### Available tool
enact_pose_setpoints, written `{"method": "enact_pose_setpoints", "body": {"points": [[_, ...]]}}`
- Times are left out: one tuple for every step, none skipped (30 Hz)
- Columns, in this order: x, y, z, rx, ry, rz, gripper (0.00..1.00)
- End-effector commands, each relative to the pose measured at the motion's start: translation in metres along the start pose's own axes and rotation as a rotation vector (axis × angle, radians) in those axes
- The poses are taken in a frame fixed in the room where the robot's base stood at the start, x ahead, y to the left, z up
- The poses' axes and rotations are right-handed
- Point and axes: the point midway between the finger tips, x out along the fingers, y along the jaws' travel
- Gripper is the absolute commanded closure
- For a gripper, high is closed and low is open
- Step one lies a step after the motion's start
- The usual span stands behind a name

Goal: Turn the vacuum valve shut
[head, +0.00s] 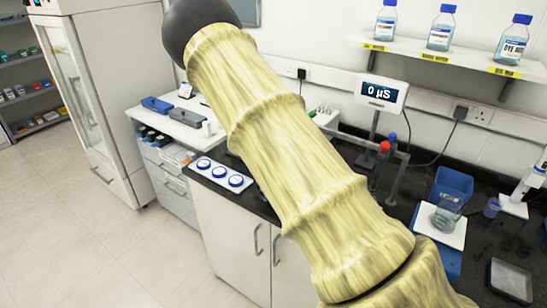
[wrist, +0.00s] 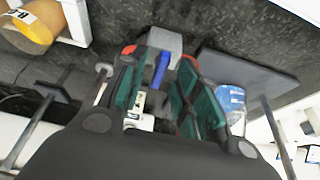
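In the wrist view, a blue lever (wrist: 162,69) stands against a grey block (wrist: 164,41). It looks like the vacuum valve's handle, but no label is readable. My gripper (wrist: 159,62) is open, with green pads and red tips on either side of the lever in the picture. A gap shows on each side of the lever. I cannot tell how deep it lies between the fingers. In the head view, my sleeved arm crosses the middle and hides my gripper and the valve.
In the wrist view, a dark plate (wrist: 250,72) is on the right, above a blue-labelled bottle (wrist: 230,103). A yellow cylinder (wrist: 32,24) is upper left.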

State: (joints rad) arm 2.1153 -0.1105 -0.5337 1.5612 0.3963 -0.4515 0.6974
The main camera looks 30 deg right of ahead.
Motion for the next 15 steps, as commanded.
{"method": "enact_pose_setpoints", "body": {"points": [[0.000,0.000,0.000,0.000,0.000,0.000,0.68],[0.000,0.000,0.000,0.000,0.000,0.000,0.68],[-0.001,0.000,0.000,0.000,0.000,0.000,0.68],[-0.002,0.000,0.000,0.000,0.000,0.000,0.68],[-0.003,0.000,0.000,0.000,0.000,0.000,0.68],[-0.006,0.000,0.000,0.000,0.000,0.000,0.68],[-0.009,0.000,0.000,-0.001,0.000,-0.001,0.68],[-0.013,-0.001,0.000,-0.001,0.001,-0.001,0.68],[-0.018,-0.001,-0.001,0.000,0.001,-0.002,0.68],[-0.023,-0.001,-0.001,0.000,0.001,-0.002,0.68],[-0.028,-0.001,0.000,0.000,0.001,-0.001,0.68],[-0.035,0.000,0.000,-0.001,0.000,-0.001,0.68],[-0.041,-0.001,0.000,-0.001,0.001,-0.001,0.68],[-0.047,-0.001,0.000,-0.001,0.001,-0.002,0.68],[-0.054,-0.001,0.000,-0.002,0.002,-0.002,0.68]]}}
